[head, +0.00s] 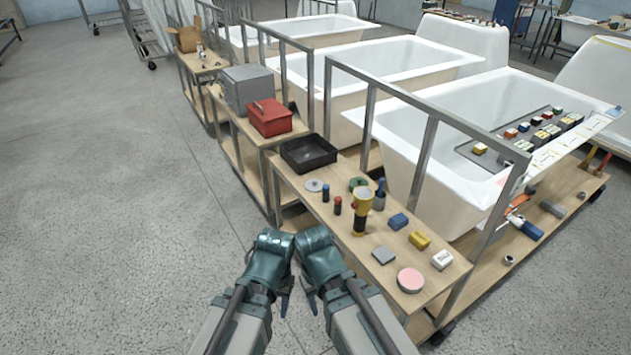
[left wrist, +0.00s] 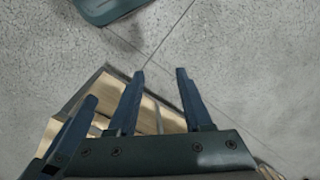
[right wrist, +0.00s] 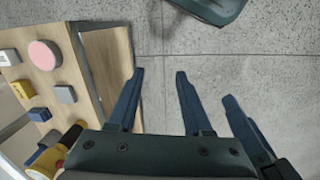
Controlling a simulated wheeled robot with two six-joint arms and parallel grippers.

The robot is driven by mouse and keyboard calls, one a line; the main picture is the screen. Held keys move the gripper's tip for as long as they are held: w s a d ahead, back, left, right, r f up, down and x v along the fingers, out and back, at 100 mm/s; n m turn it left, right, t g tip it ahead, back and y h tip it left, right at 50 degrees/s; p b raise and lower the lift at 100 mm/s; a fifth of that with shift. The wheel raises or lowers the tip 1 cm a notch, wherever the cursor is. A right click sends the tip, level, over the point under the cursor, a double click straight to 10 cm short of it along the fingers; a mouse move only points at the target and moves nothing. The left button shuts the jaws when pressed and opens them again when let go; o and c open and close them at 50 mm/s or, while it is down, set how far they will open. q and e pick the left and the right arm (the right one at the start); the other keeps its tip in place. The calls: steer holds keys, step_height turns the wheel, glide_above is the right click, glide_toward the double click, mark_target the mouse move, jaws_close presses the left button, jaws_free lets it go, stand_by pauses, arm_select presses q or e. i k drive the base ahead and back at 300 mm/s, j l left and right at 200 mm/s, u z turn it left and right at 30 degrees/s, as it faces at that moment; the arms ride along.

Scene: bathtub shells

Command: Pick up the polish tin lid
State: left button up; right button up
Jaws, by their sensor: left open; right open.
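A small flat silver-grey disc (head: 314,186), which looks like the polish tin lid, lies on the wooden bench top near the black tray. My left gripper (head: 278,290) is open and empty, over the floor in front of the bench. My right gripper (head: 311,302) is open and empty beside it, also off the bench. Both point downward, away from the disc.
The bench (head: 330,222) also holds a yellow-and-black tool (head: 361,210), a blue block (head: 398,221), a yellow block (head: 419,240) and a grey block (head: 383,254). A black tray (head: 308,153) stands at its far end. Metal rails and white tubs (head: 440,120) stand behind. Floor at left is clear.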

mark_target(314, 185)
steer(key=i+j+z, duration=0.15)
steer(key=i, duration=0.3)
steer(key=i+j+z, duration=0.15)
steer(key=i, duration=0.3)
